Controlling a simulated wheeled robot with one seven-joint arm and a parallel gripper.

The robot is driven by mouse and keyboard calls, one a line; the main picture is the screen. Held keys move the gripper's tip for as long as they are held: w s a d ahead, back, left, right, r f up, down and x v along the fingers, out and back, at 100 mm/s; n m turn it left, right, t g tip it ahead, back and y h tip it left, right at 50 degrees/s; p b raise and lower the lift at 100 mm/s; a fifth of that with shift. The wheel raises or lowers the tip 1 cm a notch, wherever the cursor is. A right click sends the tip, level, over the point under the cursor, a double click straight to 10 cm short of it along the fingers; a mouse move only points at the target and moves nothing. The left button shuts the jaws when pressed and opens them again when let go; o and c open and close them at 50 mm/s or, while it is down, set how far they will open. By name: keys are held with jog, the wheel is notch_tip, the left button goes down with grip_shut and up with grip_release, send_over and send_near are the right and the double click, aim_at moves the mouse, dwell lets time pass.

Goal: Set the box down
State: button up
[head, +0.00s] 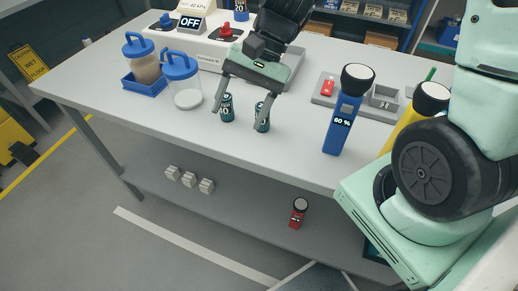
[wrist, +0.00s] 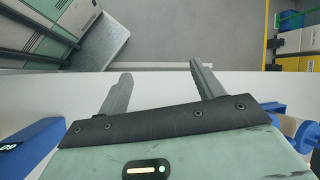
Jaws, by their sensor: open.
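My gripper (head: 224,118) is open above the grey workbench (head: 110,85), its fingers spread apart and pointing down. It also shows in the wrist view (wrist: 160,69), with nothing held between the fingers. No box is in its grasp. Several small whitish blocks (head: 189,180) lie on the lower shelf (head: 240,200); I cannot tell whether one is the task's box.
Two blue-lidded jars (head: 187,92) stand left, one in a blue tray (head: 143,86). A machine with an OFF display (head: 191,22) is behind. A blue lamp-like device (head: 342,125) stands right, near a grey tray (head: 382,98). A red device (head: 298,214) is on the shelf.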

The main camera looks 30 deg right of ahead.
jog(key=s+a+r+n+h, duration=0.1)
jog(key=s+n+h, duration=0.2)
jog(key=s+n, duration=0.3)
jog(key=s+a+r+n+t+h, duration=0.1)
jog(key=s+a+n+h, duration=0.1)
jog(key=s+n, duration=0.5)
jog(key=shift+a+r+n+t+h, duration=0.2)
jog(key=shift+a+n+t+h, duration=0.15)
jog(key=shift+n, duration=0.65)
jog(key=shift+d, duration=0.1)
